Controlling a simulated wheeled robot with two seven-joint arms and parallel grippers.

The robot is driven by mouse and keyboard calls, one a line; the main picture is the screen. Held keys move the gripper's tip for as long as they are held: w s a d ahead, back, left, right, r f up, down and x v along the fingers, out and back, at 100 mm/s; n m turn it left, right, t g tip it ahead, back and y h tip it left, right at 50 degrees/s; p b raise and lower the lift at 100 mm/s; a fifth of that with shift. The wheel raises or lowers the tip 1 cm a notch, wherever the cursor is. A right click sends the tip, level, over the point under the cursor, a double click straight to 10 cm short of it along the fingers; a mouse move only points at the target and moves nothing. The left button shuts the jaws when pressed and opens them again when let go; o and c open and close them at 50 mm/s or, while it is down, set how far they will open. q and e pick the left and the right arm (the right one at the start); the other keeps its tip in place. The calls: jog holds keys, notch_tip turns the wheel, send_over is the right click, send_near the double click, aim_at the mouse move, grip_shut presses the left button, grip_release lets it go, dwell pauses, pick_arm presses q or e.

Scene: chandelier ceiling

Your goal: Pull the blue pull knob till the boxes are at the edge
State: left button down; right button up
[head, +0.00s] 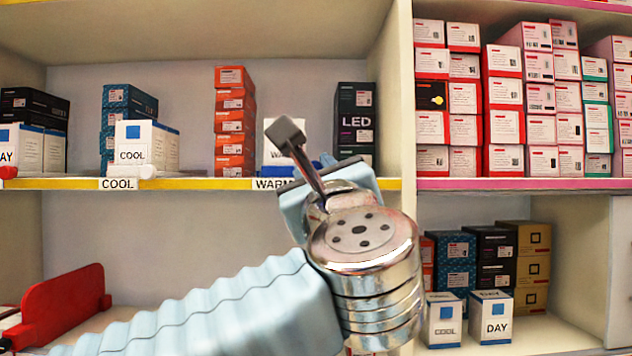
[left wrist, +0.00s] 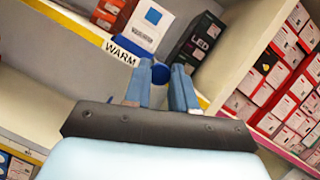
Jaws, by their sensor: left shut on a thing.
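The blue pull knob (left wrist: 160,74) sits between the finger tips of my left gripper (left wrist: 161,78) in the left wrist view, at the shelf's front edge. The gripper is shut on it. In the head view my left gripper (head: 322,172) is largely covered by my own wrist, and only bits of blue show near the fingers. A white box with a blue square (left wrist: 152,22) stands behind the WARM label (left wrist: 120,50), just behind the knob. In the head view this white box (head: 272,150) is partly hidden by my arm. My right gripper is in neither view.
A black LED box (head: 356,118) and stacked orange boxes (head: 235,120) flank the white box. An upright divider (head: 401,100) stands close on the right. A red holder (head: 65,303) is below left.

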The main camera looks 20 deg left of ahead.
pick_arm(q)
jog(key=c, duration=0.9)
grip_release()
jog(key=b+v, duration=0.3)
jog(key=v, duration=1)
jog(key=shift+s+d+f, duration=0.1)
jog(key=shift+s+d, duration=0.1)
jog(key=shift+s, duration=0.15)
